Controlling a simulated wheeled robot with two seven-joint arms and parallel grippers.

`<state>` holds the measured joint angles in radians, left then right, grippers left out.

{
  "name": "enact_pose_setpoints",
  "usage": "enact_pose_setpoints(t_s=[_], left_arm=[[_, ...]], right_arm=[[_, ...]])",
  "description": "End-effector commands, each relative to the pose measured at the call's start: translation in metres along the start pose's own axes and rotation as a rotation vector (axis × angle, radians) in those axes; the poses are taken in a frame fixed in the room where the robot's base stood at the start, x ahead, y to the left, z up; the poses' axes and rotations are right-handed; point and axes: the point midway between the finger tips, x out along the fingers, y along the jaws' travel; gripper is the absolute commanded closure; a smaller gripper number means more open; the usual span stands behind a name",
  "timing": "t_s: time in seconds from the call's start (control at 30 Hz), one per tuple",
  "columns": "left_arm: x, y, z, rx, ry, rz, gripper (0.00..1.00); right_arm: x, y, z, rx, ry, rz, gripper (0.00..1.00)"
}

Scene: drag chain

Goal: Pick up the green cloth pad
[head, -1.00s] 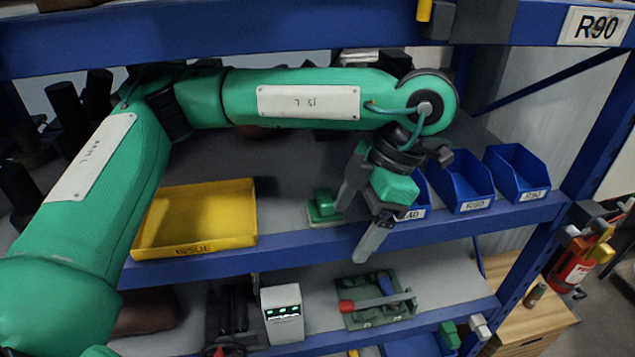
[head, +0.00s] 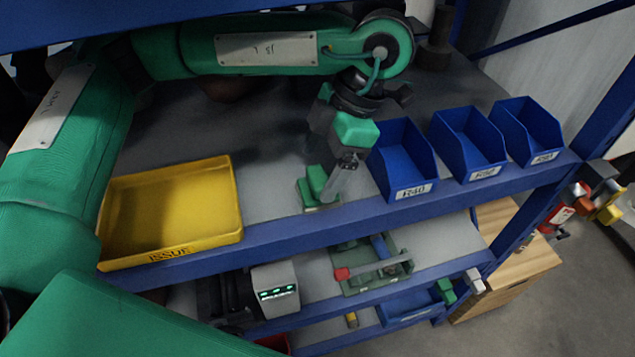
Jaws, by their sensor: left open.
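The green cloth pad (head: 309,191), a small green piece with a raised block and a pale lower edge, lies near the front edge of the upper shelf. My left gripper (head: 331,183) points down at its right side. The gripper is open, and its near finger overlaps the pad's right part in the picture. The far finger is mostly hidden, so I cannot tell whether the fingers straddle or touch the pad. My right gripper is not in view.
A yellow ISSUE tray (head: 222,222) stands left of the pad. Blue bins (head: 403,165) line the shelf to the right, the nearest close to my gripper. The lower shelf holds a white box (head: 276,290) with green lights and a green tool tray (head: 352,285).

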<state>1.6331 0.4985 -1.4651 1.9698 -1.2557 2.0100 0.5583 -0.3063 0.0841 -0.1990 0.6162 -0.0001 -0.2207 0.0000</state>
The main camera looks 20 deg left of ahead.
Motion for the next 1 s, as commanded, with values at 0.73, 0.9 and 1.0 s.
enact_pose_setpoints(t_s=[0.73,0.9,1.0], left_arm=[[0.048,-0.003,0.004,-0.001,0.000,-0.001,0.15],[0.048,-0.003,0.004,-0.001,0.000,-0.001,0.38],[0.047,-0.003,0.004,-0.001,0.000,-0.001,0.58]], right_arm=[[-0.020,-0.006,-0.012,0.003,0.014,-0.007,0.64],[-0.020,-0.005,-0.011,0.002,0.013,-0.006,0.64],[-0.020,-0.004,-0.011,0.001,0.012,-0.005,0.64]])
